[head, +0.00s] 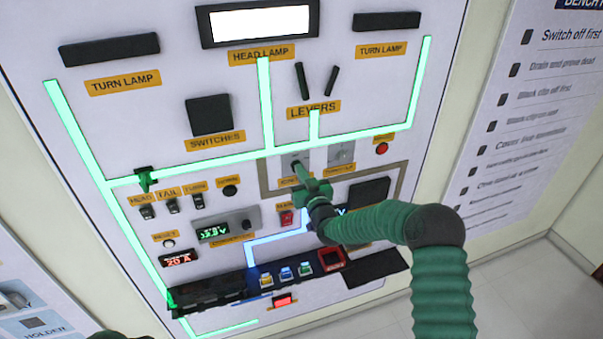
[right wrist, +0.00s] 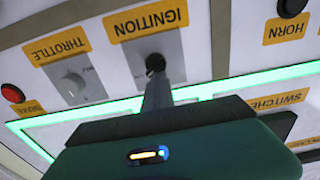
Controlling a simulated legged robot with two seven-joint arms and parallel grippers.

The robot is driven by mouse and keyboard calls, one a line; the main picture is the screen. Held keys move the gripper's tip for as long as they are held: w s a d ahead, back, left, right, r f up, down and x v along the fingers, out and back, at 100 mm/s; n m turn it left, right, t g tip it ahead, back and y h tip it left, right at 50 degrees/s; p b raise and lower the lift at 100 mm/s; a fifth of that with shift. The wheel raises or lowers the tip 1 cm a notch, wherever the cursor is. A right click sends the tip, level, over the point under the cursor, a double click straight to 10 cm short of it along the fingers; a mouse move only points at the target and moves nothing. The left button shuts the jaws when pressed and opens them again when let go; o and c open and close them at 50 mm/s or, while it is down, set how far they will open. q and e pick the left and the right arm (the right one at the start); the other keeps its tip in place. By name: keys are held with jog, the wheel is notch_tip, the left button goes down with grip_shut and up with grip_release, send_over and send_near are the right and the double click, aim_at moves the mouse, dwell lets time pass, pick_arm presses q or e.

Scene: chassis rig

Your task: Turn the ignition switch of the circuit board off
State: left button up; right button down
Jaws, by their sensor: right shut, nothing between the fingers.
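The ignition switch (right wrist: 155,62) is a dark round knob on a grey plate, above an orange IGNITION label that appears upside down in the right wrist view. In the head view its grey plate (head: 290,158) is on the circuit board panel, partly hidden by my right gripper. My right gripper (head: 297,166) is shut and empty. Its fingertips (right wrist: 156,80) are right at the knob; I cannot tell whether they touch it. The knob's exact angle is hard to read.
The throttle knob (head: 341,153) is just right of the ignition plate, with a red button (head: 381,148) beyond it. Glowing green strips (head: 210,163) cross the panel. The head lamp (head: 261,23) is lit white. Small switches (head: 172,205) and displays lie lower left.

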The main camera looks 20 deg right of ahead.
jog(key=shift+f, duration=0.3)
jog(key=shift+d, duration=0.15)
jog(key=c, duration=2.2)
grip_release()
